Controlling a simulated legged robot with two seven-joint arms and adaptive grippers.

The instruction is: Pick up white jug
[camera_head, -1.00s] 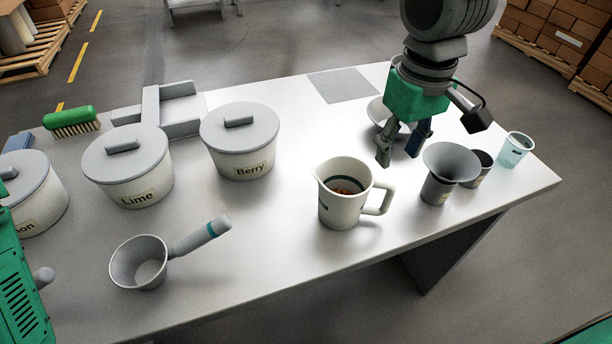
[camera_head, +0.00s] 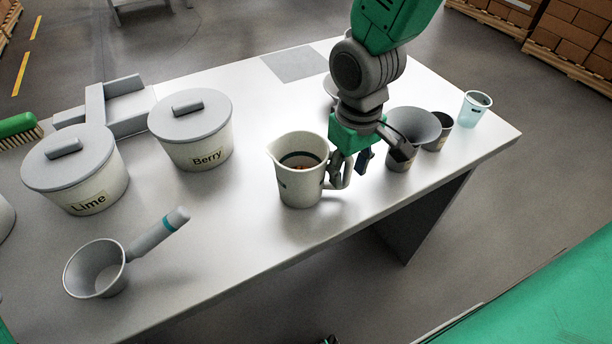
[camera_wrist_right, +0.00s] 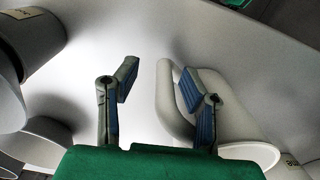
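The white jug (camera_head: 298,187) stands upright on the table in the head view, with some brown-orange content inside. Its handle points right, towards my right gripper (camera_head: 350,166). That gripper is low beside the jug and partly covers the handle. In the right wrist view, my right gripper (camera_wrist_right: 157,82) has its two fingers spread apart. The jug's pale handle (camera_wrist_right: 164,92) shows between them, nearer the right finger, which overlaps the handle loop. I cannot tell whether that finger touches it. My left gripper is not in view.
A grey funnel-shaped vessel (camera_head: 415,124), a dark cup (camera_head: 441,134) and a clear cup (camera_head: 473,112) stand right of the gripper. Lidded Berry (camera_head: 197,150) and Lime (camera_head: 95,190) tubs and a scoop (camera_head: 108,278) are left. The table (camera_head: 250,225) is clear in front of the jug.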

